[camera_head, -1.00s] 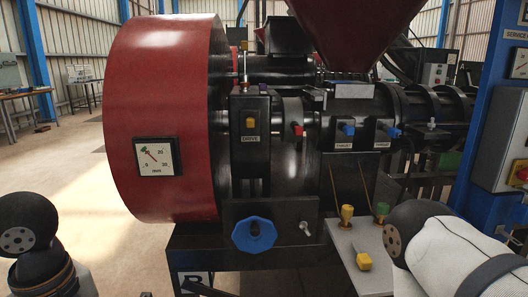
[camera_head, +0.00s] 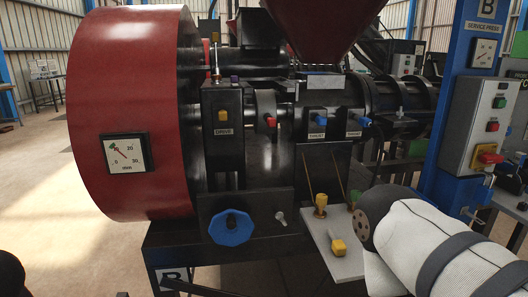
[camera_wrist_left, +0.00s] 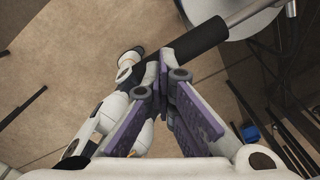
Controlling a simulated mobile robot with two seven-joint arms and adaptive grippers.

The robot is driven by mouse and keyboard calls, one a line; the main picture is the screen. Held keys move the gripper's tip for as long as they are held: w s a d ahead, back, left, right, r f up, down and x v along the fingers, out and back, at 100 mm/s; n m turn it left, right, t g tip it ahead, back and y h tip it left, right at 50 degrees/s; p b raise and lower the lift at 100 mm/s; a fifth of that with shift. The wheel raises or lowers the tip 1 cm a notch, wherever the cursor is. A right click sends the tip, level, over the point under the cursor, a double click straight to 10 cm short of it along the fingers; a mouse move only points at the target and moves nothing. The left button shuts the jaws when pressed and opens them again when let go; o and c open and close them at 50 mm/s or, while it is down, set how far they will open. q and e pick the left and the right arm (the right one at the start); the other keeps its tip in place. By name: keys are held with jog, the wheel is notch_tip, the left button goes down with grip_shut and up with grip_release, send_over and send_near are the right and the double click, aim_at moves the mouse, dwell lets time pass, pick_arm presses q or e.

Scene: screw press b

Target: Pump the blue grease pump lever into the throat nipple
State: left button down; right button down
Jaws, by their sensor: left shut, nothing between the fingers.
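I read the left label as THRUST; the right one is too small to read surely. I cannot tell which blue part is the grease pump lever. My left gripper (camera_wrist_left: 164,72) is shut and empty in the left wrist view. Its purple fingers point toward a black-gripped bar (camera_wrist_left: 203,38) with a metal rod; whether they touch is unclear. My right gripper is out of view.
A large red drum (camera_head: 128,95) with a gauge (camera_head: 125,153) is on the left. A blue handwheel (camera_head: 231,228) is low on the press. A grey shelf (camera_head: 345,268) carries a yellow block (camera_head: 338,247) and a yellow fitting (camera_head: 320,204). A blue post stands right.

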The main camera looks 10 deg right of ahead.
pick_arm(q)
jog(key=shift+s+f, duration=0.2)
jog(key=shift+f, duration=0.6)
jog(key=w+r, duration=0.4)
jog(key=r, duration=0.6)
jog(key=shift+w+d+r, duration=0.15)
jog(key=shift+w, duration=0.05)
jog(key=shift+s+f, duration=0.6)
jog(key=shift+f, duration=0.5)
jog(key=shift+s+f, duration=0.6)
jog(key=shift+f, duration=0.55)
jog(key=shift+s+f, duration=0.6)
jog(key=shift+f, duration=0.5)
